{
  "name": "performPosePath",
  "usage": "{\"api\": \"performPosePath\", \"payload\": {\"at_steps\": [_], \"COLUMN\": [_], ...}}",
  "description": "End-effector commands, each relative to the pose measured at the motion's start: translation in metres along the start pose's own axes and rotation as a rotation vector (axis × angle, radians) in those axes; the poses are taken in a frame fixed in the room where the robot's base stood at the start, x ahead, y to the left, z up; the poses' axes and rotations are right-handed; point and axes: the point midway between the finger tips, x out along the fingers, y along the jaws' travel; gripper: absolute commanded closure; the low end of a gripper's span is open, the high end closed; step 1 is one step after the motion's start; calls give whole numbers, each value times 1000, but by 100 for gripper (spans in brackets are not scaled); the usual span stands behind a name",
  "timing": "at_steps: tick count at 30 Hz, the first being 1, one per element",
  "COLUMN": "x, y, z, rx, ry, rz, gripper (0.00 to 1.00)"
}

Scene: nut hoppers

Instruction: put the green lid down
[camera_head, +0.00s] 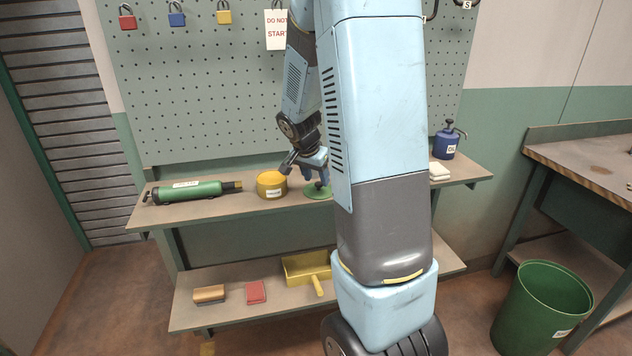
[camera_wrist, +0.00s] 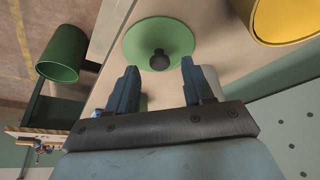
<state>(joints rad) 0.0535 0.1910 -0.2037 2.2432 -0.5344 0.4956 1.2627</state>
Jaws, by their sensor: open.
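The green lid (camera_wrist: 137,44) is a flat disc with a dark round knob (camera_wrist: 159,59). It lies on the upper shelf of the bench, and it also shows in the head view (camera_head: 317,190), partly hidden by my arm. My gripper (camera_wrist: 156,76) is open, with its two blue fingers apart and the knob just beyond their tips, roughly between them. It also shows in the head view (camera_head: 314,175), just above the lid. Nothing is held between the fingers.
A yellow tin (camera_head: 271,186) stands just left of the lid, and a green cylinder (camera_head: 188,191) lies farther left on the shelf (camera_head: 225,208). A blue oil can (camera_head: 446,142) stands at the right. A green bin (camera_head: 541,309) stands on the floor.

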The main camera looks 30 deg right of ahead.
Motion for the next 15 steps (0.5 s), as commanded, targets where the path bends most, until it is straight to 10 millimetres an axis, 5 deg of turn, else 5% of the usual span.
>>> {"api": "performPosePath", "payload": {"at_steps": [15], "x": [-87], "y": [0], "z": [0], "rx": [0], "ry": [1], "rz": [-3], "gripper": [48]}}
